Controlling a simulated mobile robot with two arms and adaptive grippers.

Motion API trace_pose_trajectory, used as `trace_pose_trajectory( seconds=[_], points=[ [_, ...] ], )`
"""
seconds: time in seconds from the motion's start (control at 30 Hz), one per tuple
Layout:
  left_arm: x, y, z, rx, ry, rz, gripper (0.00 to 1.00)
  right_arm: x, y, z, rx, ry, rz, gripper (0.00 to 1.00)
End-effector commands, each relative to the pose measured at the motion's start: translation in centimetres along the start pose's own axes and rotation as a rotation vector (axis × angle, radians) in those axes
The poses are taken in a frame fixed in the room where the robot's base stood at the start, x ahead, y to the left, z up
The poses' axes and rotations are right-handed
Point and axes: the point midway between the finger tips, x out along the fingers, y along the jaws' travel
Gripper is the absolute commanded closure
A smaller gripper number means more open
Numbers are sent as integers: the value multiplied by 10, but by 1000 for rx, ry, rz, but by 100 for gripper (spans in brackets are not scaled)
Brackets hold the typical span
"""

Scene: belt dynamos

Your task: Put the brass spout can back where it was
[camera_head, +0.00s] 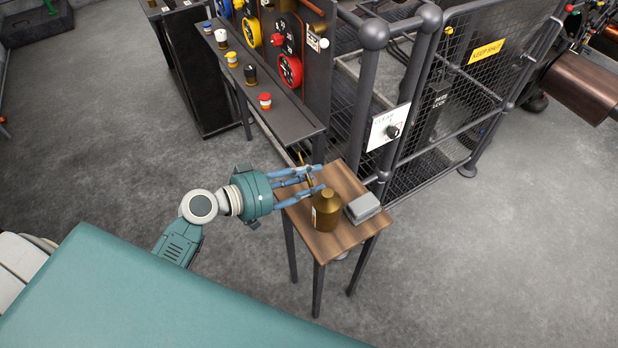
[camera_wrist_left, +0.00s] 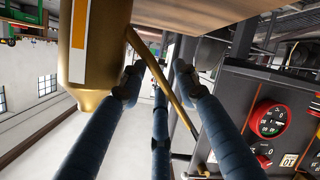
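The brass spout can (camera_head: 327,212) stands upright on a small wooden table (camera_head: 345,240). It has a cone-shaped top, a pale label and a thin slanting spout. My left gripper (camera_head: 316,178) reaches in from the left, just beyond the can's body, level with its upper part. In the left wrist view, which is turned over, the can's body (camera_wrist_left: 95,45) is at the upper left. Its thin spout (camera_wrist_left: 160,80) passes between my spread blue fingers (camera_wrist_left: 157,75). Gaps show beside the spout, so the fingers look open. My right gripper is not in view.
A grey box (camera_head: 362,208) sits on the table right of the can. Behind are a dark control panel with a ledge (camera_head: 285,118) holding several coloured knobs, and a mesh cage (camera_head: 450,110) with a white switch plate (camera_head: 388,128). A teal surface fills the lower left.

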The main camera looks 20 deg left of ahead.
Motion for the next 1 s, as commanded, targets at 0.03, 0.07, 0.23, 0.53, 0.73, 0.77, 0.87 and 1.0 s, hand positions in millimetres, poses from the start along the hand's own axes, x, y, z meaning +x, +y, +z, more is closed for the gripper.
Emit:
trace_pose_trajectory(
  seconds=[0.03,0.07,0.23,0.53,0.73,0.77,0.87,1.0],
  points=[
    [-2,3,-4,0,1,0,69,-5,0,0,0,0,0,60],
    [-4,1,-2,0,0,-2,69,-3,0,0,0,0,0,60],
    [-34,0,0,2,-3,-3,69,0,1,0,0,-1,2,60],
    [-96,0,0,1,-2,-2,69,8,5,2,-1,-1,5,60],
    [-117,1,-1,0,-1,0,69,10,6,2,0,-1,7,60],
    [-119,1,-1,0,0,0,69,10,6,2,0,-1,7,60],
    [-121,2,-2,1,0,1,69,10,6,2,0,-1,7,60],
    [-121,2,-2,1,0,1,69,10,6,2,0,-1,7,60]
  ],
)
